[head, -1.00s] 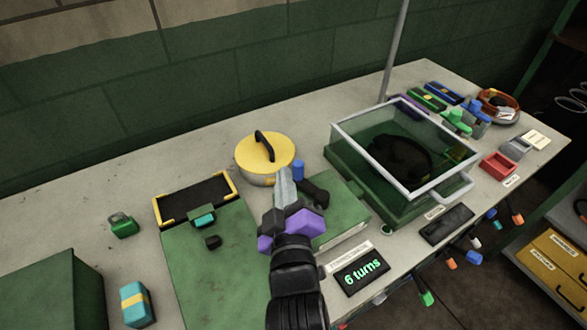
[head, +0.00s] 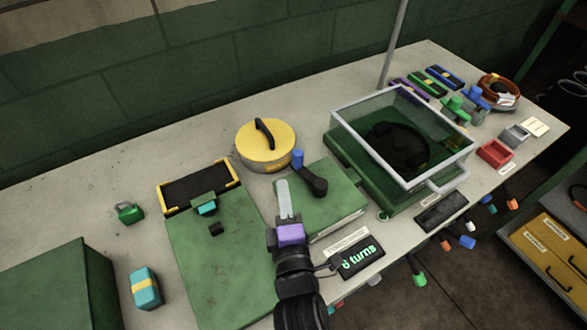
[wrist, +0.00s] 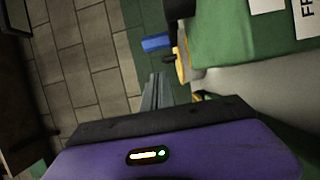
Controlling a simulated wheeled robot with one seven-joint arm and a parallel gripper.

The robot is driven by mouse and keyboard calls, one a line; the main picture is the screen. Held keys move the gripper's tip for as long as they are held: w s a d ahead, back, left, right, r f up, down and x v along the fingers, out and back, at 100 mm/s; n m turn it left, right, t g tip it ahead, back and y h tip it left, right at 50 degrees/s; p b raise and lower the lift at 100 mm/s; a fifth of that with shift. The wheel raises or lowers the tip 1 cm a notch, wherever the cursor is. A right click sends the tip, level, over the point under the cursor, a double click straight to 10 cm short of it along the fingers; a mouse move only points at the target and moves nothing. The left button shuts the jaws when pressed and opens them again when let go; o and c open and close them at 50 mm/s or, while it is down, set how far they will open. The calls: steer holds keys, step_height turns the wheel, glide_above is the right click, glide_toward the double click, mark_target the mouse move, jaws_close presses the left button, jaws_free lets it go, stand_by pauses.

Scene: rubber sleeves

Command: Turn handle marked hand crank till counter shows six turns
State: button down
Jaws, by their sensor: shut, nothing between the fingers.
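The hand crank is a black arm (head: 314,185) with an upright blue knob (head: 297,159), mounted on a green box (head: 335,203). The blue knob also shows in the wrist view (wrist: 157,43). The counter (head: 362,256) at the front of the table reads "6 turns" in green; its digit is partly covered by a thin part of my arm. My gripper (head: 283,184) is shut and empty, just left of the crank and apart from the knob. In the wrist view its closed fingers (wrist: 156,92) point toward the wall side, with nothing between them.
A yellow-lidded round pot (head: 265,146) stands behind the crank. A clear-topped green case (head: 400,145) with a grey frame is to the right. A green board (head: 225,265) and a black tray with yellow corners (head: 200,187) lie to the left. The table's back left is clear.

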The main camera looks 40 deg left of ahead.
mark_target(310, 173)
steer(key=shift+p+x, duration=0.55)
steer(key=shift+x, duration=0.6)
steer(key=shift+w+d+r+p, duration=0.1)
steer(key=shift+w+d+p, duration=0.1)
steer(key=shift+w+p, duration=0.7)
steer(key=shift+w+f+b, duration=0.25)
steer(key=shift+w+b, duration=0.05)
steer(key=shift+b, duration=0.4)
steer(key=shift+w+r+b, duration=0.1)
steer(key=shift+w+b, duration=0.35)
steer(key=shift+w, duration=0.15)
steer(key=shift+a, duration=0.1)
